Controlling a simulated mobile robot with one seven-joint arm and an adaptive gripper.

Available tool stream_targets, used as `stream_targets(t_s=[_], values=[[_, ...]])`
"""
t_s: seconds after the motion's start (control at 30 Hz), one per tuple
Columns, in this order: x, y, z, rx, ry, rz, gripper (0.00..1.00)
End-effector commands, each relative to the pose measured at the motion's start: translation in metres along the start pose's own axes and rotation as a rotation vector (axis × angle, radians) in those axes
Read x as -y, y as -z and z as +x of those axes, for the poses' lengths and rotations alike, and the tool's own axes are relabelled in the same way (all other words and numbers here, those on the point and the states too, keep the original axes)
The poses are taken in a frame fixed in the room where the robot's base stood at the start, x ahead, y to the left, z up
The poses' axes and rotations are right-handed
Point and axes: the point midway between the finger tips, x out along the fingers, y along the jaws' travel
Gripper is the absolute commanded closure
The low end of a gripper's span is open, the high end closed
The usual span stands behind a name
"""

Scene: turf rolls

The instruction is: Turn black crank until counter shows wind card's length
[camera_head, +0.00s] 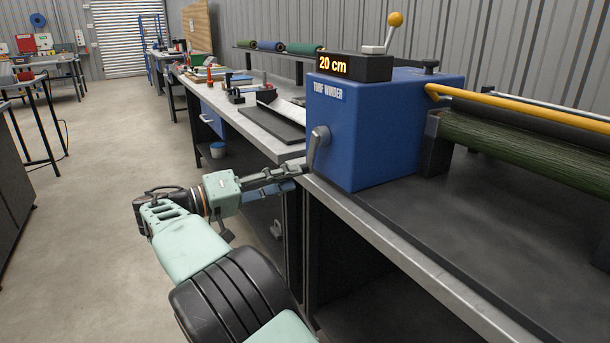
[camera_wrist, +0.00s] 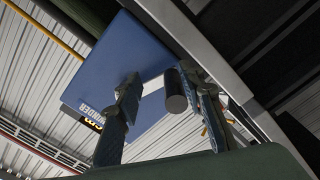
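The blue turf winder (camera_head: 375,130) stands on the bench, and its counter (camera_head: 348,66) reads 20 cm. A grey crank arm (camera_head: 319,143) is on its front face, pointing down. In the wrist view the black crank handle (camera_wrist: 175,92) lies between my fingers, close to or touching the right finger, with a clear gap to the left finger. My gripper (camera_head: 297,177) is open just left of the winder's lower front. The handle is not clearly seen in the head view. I cannot make out a wind card in either view.
A lever with an orange ball knob (camera_head: 395,19) rises behind the counter. A yellow bar (camera_head: 520,105) and a green turf roll (camera_head: 510,145) lie to the winder's right. Open floor (camera_head: 90,230) is at left.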

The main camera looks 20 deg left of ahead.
Motion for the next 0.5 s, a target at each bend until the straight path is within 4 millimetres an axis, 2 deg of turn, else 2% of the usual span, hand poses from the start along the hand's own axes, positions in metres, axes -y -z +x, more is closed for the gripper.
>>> stream_targets(t_s=[0.03,0.2,0.33,0.5], values=[[0.0,0.001,-0.012,-0.003,0.0,0.001,0.64],[0.0,0.001,-0.038,-0.001,-0.001,0.002,0.64],[-0.001,0.0,-0.049,0.0,-0.002,0.002,0.64],[-0.001,0.0,-0.051,0.001,-0.002,0.001,0.64]])
